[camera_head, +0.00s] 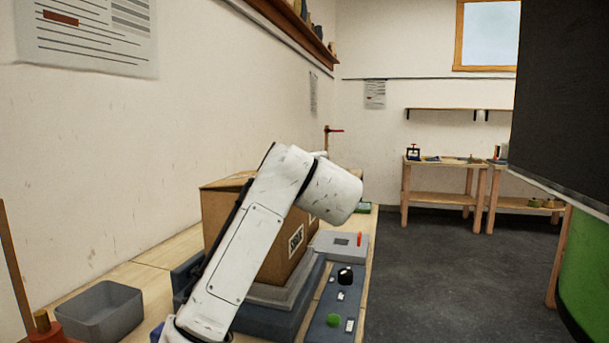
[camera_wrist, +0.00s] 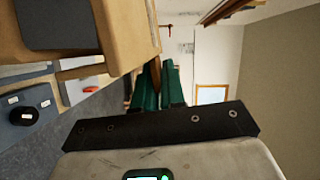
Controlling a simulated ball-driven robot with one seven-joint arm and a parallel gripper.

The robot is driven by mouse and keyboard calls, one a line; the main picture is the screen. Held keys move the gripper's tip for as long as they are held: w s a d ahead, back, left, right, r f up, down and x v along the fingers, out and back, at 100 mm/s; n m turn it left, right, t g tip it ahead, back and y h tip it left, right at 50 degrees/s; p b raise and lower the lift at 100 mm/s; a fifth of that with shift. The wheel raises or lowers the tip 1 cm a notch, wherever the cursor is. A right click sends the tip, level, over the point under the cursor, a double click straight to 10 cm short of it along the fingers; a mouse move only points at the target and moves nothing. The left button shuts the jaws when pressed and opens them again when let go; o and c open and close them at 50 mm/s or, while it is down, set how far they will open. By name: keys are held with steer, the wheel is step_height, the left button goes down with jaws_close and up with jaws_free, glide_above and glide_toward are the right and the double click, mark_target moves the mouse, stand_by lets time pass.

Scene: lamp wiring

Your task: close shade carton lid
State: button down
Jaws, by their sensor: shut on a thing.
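The brown shade carton (camera_head: 280,262) stands on a grey base on the workbench in the head view. Its top (camera_head: 228,182) shows as a thin tan strip, and my white arm covers much of the carton, so how far the lid is shut cannot be seen. In the wrist view a tan carton panel (camera_wrist: 128,35) fills the upper left. My gripper (camera_wrist: 158,88) has green fingers close together on a thin brown edge, seemingly the carton lid. The gripper is hidden in the head view.
A grey open bin (camera_head: 103,310) sits left of the carton. A control panel (camera_head: 335,305) with knob and green button lies at right, with a grey box (camera_head: 340,246) behind. The wall rises close on the left; the floor at right is clear.

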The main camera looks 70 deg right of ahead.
steer(key=shift+f, duration=0.2)
stand_by(0.3)
steer(key=c, duration=1.3)
jaws_free()
steer(key=v, duration=1)
steer(key=shift+s+a+f, duration=0.1)
steer(key=shift+s+a, duration=0.1)
steer(key=shift+a, duration=0.15)
